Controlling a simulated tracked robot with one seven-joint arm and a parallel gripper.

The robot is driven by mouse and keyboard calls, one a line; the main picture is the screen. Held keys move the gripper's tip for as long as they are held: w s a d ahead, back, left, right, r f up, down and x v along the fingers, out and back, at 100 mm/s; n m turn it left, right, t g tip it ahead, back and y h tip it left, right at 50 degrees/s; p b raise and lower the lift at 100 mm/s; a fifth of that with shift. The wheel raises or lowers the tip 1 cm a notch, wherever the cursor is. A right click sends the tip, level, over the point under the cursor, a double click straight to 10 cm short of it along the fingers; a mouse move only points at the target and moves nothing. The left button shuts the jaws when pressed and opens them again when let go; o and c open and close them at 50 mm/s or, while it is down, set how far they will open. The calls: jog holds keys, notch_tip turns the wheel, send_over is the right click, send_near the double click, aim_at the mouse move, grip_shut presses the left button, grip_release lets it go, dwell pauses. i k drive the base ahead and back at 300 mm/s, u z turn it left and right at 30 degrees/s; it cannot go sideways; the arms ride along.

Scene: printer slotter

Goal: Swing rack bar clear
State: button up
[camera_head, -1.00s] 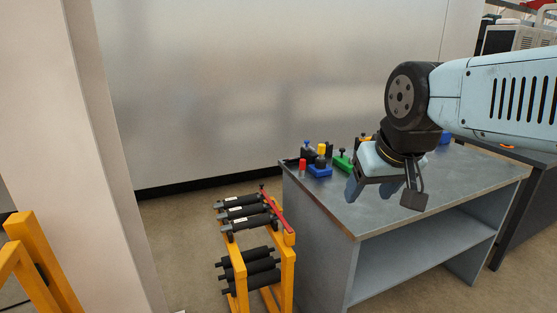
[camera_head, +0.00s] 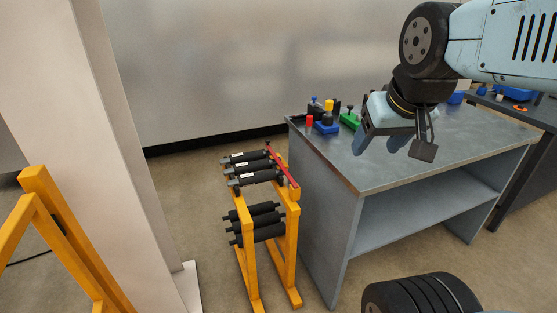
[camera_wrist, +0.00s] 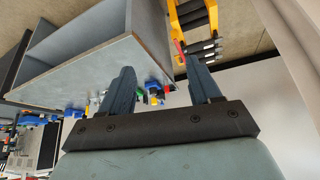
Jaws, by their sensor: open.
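The red rack bar (camera_head: 283,165) lies along the right side of the top of a yellow rack (camera_head: 291,245). Black rollers (camera_head: 258,177) with white labels rest across the rack's top, and more black rollers (camera_head: 258,222) sit on a lower level. My gripper (camera_head: 380,148) is open and empty above the grey workbench, to the right of the rack and apart from the bar.
The grey workbench (camera_head: 400,170) stands just right of the rack. On it are a blue block (camera_head: 326,128), a green block (camera_head: 350,120) and small coloured parts. A pale pillar (camera_head: 100,130) and a yellow frame (camera_head: 50,230) stand at left. Floor left of the rack is clear.

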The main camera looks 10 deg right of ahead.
aim_at(283, 168)
jog(key=z, duration=0.8)
jog(key=i, duration=0.1)
jog(key=u, duration=2.8)
jog(key=k, duration=0.8)
jog(key=z, duration=0.95)
jog(key=i, duration=0.8)
jog(key=z, duration=0.05)
